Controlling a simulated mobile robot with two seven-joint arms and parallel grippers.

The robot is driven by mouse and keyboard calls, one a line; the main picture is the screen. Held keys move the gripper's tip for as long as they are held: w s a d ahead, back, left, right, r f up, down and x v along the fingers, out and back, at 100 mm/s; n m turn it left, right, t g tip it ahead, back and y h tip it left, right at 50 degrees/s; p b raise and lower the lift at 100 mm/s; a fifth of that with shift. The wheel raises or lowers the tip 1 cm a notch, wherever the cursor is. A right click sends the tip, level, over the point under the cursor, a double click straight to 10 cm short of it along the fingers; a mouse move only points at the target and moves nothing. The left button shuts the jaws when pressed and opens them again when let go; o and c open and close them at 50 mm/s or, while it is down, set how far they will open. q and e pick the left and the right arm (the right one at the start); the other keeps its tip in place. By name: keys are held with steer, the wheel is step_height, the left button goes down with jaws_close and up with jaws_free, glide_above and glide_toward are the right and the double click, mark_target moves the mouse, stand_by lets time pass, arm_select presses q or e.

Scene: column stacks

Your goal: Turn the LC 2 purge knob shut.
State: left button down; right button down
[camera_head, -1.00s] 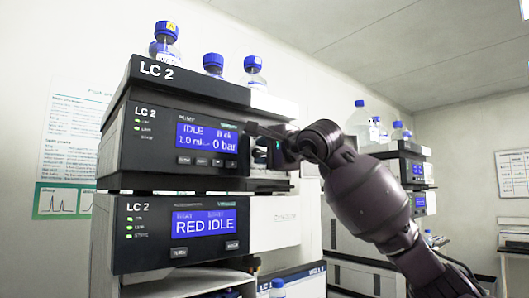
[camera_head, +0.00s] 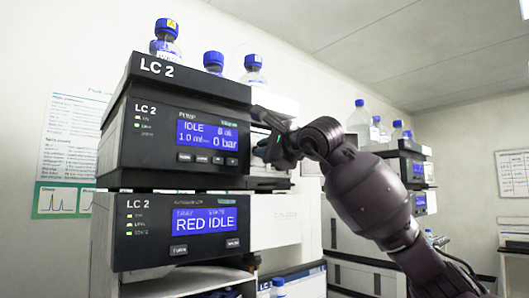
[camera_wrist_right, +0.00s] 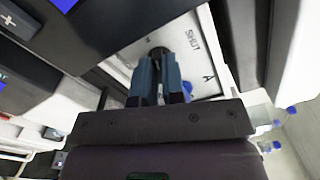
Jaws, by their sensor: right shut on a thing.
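The LC 2 stack stands at the left in the head view, with its pump module (camera_head: 160,146) showing IDLE and 0 bar. The black purge knob (camera_wrist_right: 157,52) shows in the wrist view on a white panel, largely hidden by my fingers. My right gripper (camera_wrist_right: 159,72) is shut on the knob, its two blue-grey fingers pointing at the panel. The label SHUT is printed to the right of the knob. In the head view my right gripper (camera_head: 266,141) is at the pump's right front, and the knob is hidden there. My left gripper is not in view.
Blue-capped bottles (camera_head: 213,62) stand on top of the stack. Below the pump is a module (camera_head: 180,228) reading RED IDLE. Another instrument stack (camera_head: 405,165) with bottles stands behind my right arm at the right.

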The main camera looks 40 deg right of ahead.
steer(key=m, duration=0.2)
steer(key=shift+f+m, duration=0.1)
steer(key=shift+m, duration=0.3)
steer(key=m, duration=0.2)
steer(key=shift+m+b, duration=0.35)
steer(key=shift+m, duration=0.95)
steer(key=m, duration=0.4)
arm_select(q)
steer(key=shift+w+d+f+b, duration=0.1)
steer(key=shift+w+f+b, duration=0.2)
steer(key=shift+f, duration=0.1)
arm_select(e)
steer(key=shift+m, duration=1.2)
steer(key=c, duration=1.2)
jaws_free()
